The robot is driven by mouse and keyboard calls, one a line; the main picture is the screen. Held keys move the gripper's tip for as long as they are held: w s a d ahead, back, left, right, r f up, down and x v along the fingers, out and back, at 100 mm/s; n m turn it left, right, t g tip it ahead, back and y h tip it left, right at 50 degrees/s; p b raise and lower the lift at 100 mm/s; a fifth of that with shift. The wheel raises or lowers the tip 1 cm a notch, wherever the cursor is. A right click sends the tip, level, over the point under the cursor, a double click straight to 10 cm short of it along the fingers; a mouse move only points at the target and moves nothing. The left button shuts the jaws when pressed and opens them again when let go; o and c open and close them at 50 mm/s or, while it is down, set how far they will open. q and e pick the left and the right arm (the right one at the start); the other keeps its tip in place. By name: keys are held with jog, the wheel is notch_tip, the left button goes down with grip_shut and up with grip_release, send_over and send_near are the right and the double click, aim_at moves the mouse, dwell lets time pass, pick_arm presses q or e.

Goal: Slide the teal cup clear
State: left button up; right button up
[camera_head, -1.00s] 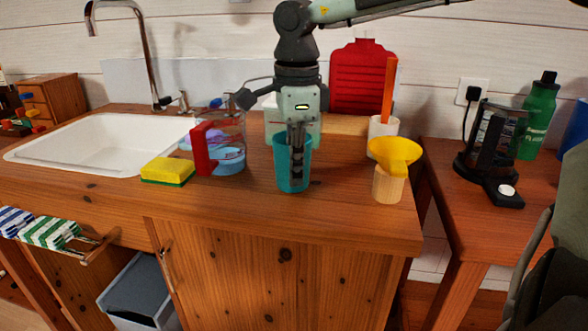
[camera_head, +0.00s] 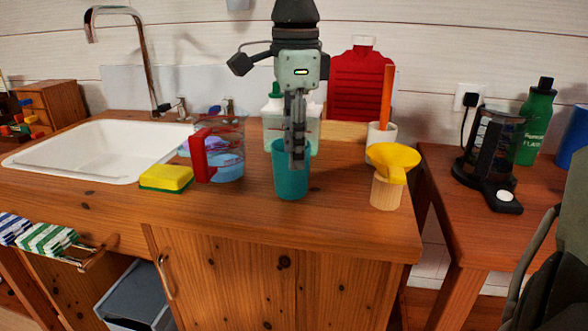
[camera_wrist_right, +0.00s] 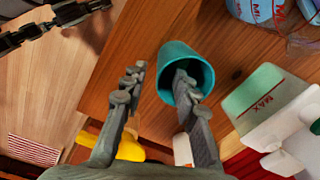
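The teal cup (camera_head: 290,183) stands upright on the wooden counter, near its front edge. My right gripper (camera_head: 297,158) is over the cup, pointing down. In the head view its fingers overlap the cup's rim and upper right side. I cannot tell how deep the first finger reaches.
A red-handled measuring jug (camera_head: 203,155) and a sponge (camera_head: 166,178) are left of the cup. A clear bottle (camera_head: 270,122) stands close behind. A yellow funnel (camera_head: 394,160) on a wooden holder (camera_head: 386,191) is to the right. Bare counter lies between cup and funnel.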

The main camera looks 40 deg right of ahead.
notch_tip(320, 180, up, 6)
jog(key=shift+s+r, duration=0.15)
jog(key=shift+a, duration=0.1)
dwell(0.5)
